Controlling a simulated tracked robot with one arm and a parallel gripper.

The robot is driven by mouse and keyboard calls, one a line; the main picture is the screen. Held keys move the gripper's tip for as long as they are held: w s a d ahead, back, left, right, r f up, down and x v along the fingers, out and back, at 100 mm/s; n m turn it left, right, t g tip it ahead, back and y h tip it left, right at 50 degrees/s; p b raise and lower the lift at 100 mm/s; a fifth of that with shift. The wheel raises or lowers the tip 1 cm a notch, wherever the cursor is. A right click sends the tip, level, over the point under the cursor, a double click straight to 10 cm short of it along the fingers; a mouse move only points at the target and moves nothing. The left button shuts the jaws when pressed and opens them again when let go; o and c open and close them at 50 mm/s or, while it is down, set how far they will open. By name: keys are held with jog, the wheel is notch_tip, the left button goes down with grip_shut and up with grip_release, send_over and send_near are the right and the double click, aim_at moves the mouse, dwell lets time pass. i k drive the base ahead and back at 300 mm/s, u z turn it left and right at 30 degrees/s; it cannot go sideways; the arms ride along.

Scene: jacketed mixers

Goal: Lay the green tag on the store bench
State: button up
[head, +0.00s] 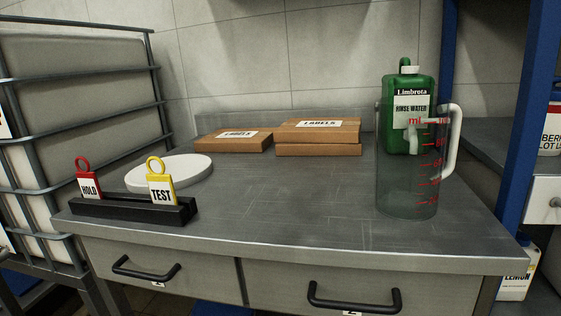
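No green tag shows in this view. A grey metal bench (290,205) with two drawers fills the middle; I cannot tell from any label whether it is the store bench. A black tag rack (130,208) sits at its front left, holding an upright red HOLD tag (89,187) and an upright yellow TEST tag (161,190). The stretch of rack between these two tags is empty. My gripper is out of view, so I cannot see whether it holds anything.
A white round disc (168,172) lies behind the rack. Cardboard LABELS boxes (318,138) lie at the back. A clear measuring jug (405,185) stands before a green rinse-water jerrycan (412,85) at right. The bench's front middle is clear. A caged tank (75,90) stands left.

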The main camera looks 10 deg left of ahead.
aim_at(233, 206)
jog(key=i, duration=1.2)
jog(key=z, duration=0.05)
